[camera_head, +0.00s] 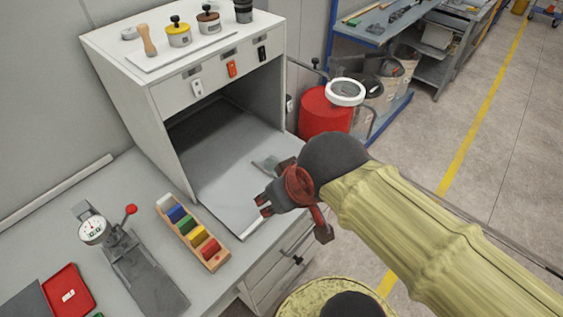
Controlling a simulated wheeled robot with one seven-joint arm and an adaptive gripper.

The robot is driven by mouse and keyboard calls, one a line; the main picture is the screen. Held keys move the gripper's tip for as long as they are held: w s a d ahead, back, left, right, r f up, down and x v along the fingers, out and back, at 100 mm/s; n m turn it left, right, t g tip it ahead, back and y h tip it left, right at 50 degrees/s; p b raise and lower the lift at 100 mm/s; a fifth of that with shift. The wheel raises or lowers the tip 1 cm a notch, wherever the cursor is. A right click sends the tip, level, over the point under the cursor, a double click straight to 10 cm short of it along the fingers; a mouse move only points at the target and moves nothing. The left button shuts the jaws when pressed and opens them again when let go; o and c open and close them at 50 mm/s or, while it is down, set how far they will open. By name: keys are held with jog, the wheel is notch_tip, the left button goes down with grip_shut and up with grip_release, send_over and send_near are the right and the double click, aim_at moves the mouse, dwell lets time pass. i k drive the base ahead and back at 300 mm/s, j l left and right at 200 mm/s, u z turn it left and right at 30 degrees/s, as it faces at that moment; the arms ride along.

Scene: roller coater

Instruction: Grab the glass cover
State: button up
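I cannot pick out a clear glass cover for certain. A pale, smooth flat panel (222,190) lies in the open bay of the white cabinet and reaches out to its front; I cannot tell if it is glass. My gripper (264,205) is dark with red parts and is over the panel's front right part. Its two fingertips are apart with nothing seen between them. I cannot tell whether it touches the panel. A small grey metal piece (267,166) is just behind the gripper, partly hidden by it.
The white cabinet (170,98) has tools and jars on top. Left of the bay are a wooden rack of coloured blocks (191,232), a dial gauge (93,230) and a red tray (68,295). A red drum (322,114) stands right of the cabinet. The floor at right is clear.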

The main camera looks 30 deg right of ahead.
aim_at(270, 163)
jog(key=k+z, duration=0.15)
jog(key=z, duration=0.3)
jog(key=k+l+z, duration=0.1)
jog(key=l+z, duration=0.55)
jog(key=k+l, duration=0.05)
jog(key=l, duration=0.05)
